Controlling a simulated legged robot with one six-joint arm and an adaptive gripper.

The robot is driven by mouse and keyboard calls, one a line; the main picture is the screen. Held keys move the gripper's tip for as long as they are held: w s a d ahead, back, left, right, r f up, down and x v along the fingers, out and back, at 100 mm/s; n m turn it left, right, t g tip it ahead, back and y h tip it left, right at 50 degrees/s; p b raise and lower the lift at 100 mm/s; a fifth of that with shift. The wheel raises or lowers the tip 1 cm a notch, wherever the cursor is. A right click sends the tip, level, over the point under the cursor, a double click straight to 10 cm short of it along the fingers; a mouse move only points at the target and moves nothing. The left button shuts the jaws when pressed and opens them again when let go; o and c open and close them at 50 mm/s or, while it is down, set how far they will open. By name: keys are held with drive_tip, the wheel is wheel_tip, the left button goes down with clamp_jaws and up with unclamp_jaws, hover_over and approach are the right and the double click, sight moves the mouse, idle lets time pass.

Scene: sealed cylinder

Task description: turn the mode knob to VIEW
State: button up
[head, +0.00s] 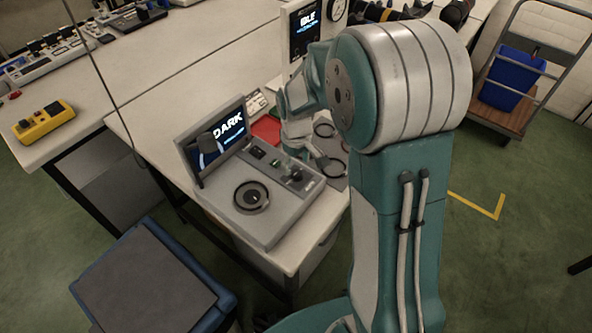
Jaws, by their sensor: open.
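A grey console (270,228) stands on the white bench, with an upright screen (217,138) at its back that reads DARK. A small dark knob (296,175) sits on the console's raised right-hand panel; its label and pointer are too small to read. A larger round black dial (251,197) lies on the console's front left. I cannot tell for certain which of these is the mode knob. My gripper (306,158) points down just behind the small knob, open and seemingly empty. My arm partly hides it, and I cannot tell whether it touches the panel.
A red flat item (267,129) and dark rings (325,130) lie behind the console. A second screen (305,28) reading IDLE stands farther back. A yellow box (44,121) is on the left bench. A blue-edged stool (150,285) stands in front.

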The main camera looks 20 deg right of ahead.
sight(296, 173)
wheel_tip(296, 173, up, 8)
drive_tip(key=shift+r, duration=0.15)
idle(0.5)
drive_tip(key=s+r+m+t, duration=0.2)
drive_tip(key=s+r, duration=0.3)
drive_tip(key=s, duration=0.5)
drive_tip(key=s+r+m+t, duration=0.3)
drive_tip(key=s+r, duration=0.3)
drive_tip(key=s, duration=0.5)
drive_tip(key=shift+d+t, duration=0.15)
drive_tip(key=shift+t, duration=0.15)
idle(1.2)
